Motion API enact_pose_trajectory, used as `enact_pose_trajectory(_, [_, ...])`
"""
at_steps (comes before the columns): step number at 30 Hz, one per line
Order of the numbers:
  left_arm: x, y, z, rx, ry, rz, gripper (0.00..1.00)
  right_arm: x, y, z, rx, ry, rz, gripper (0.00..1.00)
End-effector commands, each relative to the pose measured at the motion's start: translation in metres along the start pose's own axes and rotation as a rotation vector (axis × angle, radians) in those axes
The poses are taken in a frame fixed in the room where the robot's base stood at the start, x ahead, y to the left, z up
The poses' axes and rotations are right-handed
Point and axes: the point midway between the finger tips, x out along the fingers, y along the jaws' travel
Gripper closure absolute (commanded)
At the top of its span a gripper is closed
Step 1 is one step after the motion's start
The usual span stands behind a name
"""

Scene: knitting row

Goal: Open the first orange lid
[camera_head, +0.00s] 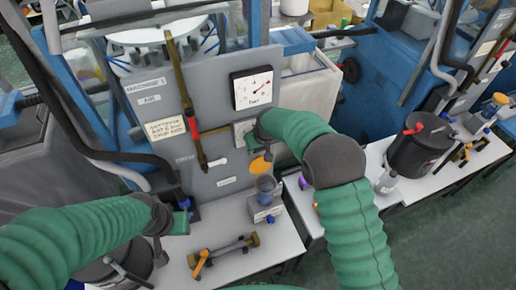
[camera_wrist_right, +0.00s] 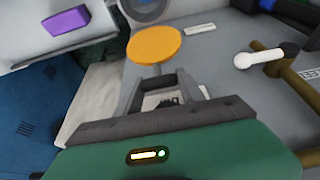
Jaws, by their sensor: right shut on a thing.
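The orange lid (camera_head: 261,166) shows as a round disc just above and behind a small grey cup (camera_head: 266,184) on a light box (camera_head: 265,211). In the right wrist view the lid (camera_wrist_right: 154,45) is flat and round, right at the fingertips, with the cup's round top (camera_wrist_right: 147,9) beyond it. My right gripper (camera_wrist_right: 156,75) is shut on the lid's near edge; in the head view (camera_head: 257,148) it is partly hidden by its own arm. My left gripper (camera_head: 186,213) is low at the left, apart from the lid; its finger gap is unclear.
A grey panel (camera_head: 215,110) with a dial (camera_head: 253,88) and a brown lever (camera_head: 187,100) with a red part stands behind. A dumbbell-like tool (camera_head: 224,250) lies on the white table (camera_head: 268,258) in front. A black bucket (camera_head: 418,150) stands on the right table.

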Motion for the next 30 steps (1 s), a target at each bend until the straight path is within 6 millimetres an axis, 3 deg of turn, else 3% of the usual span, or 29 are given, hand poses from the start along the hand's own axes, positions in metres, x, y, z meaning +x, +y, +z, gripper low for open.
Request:
enact_pose_trajectory(11, [0.001, 0.0, 0.0, 0.0, 0.0, 0.0, 0.64, 0.002, -0.002, 0.003, 0.0, -0.005, -0.003, 1.0])
enact_pose_trajectory(12, [0.001, 0.0, 0.0, 0.0, 0.0, 0.0, 0.64, 0.002, -0.002, 0.003, 0.0, -0.005, -0.003, 0.51])
enact_pose_trajectory(16, [0.001, 0.0, 0.0, 0.0, 0.0, 0.0, 0.64, 0.001, -0.002, 0.003, 0.0, -0.004, -0.003, 0.34])
enact_pose_trajectory(26, [0.001, 0.0, 0.0, 0.0, 0.0, 0.0, 0.64, -0.002, -0.002, 0.002, 0.0, -0.002, -0.002, 0.33])
enact_pose_trajectory(30, [0.006, 0.0, 0.001, 0.0, 0.0, 0.0, 0.64, -0.02, -0.002, 0.001, 0.0, 0.001, -0.002, 0.33])
